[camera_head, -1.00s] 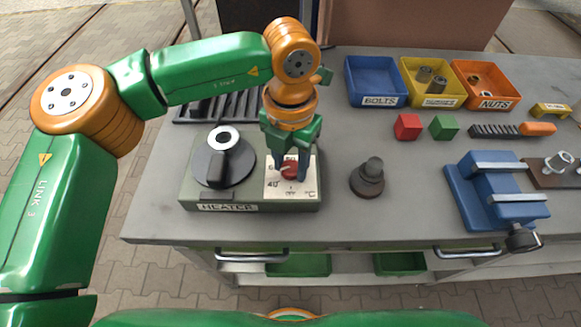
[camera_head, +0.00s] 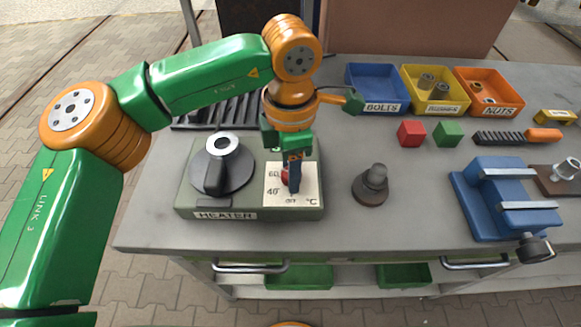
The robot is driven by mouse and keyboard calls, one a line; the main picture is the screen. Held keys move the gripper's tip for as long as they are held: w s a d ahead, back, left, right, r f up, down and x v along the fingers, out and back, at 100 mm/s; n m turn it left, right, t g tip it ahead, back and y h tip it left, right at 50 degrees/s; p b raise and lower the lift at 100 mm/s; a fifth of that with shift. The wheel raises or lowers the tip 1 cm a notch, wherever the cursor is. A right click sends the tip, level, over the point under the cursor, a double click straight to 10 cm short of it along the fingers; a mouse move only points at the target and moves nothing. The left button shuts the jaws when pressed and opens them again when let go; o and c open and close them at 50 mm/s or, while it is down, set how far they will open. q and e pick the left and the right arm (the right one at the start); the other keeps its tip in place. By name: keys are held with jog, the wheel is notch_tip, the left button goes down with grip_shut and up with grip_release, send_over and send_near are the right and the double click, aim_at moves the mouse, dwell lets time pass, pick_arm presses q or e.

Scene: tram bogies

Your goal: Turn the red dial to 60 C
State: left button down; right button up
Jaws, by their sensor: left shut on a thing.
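The green-grey heater (camera_head: 250,212) stands on the left of the bench, with a dark round plate on its left half. Its white scale panel (camera_head: 305,190) shows 60, 40, OFF and °C. The red dial (camera_head: 285,177) sits on this panel, mostly hidden by my gripper. My left gripper (camera_head: 291,180) comes down from above and is shut on the red dial. The fingers are seen nearly edge-on, and the dial's pointer is hidden, so its setting cannot be read. My right gripper is not in view.
A dark round knobbed tool (camera_head: 371,186) stands right of the heater. Blue (camera_head: 377,88), yellow and orange bins stand at the back. Red and green cubes, a brush (camera_head: 515,136) and a blue vise (camera_head: 500,200) are further right. The bench front is clear.

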pick_arm(q)
jog(key=shift+m, duration=0.5)
jog(key=shift+c, duration=2.1)
grip_release()
notch_tip(320, 180, up, 7)
jog(key=shift+d+r, duration=0.1)
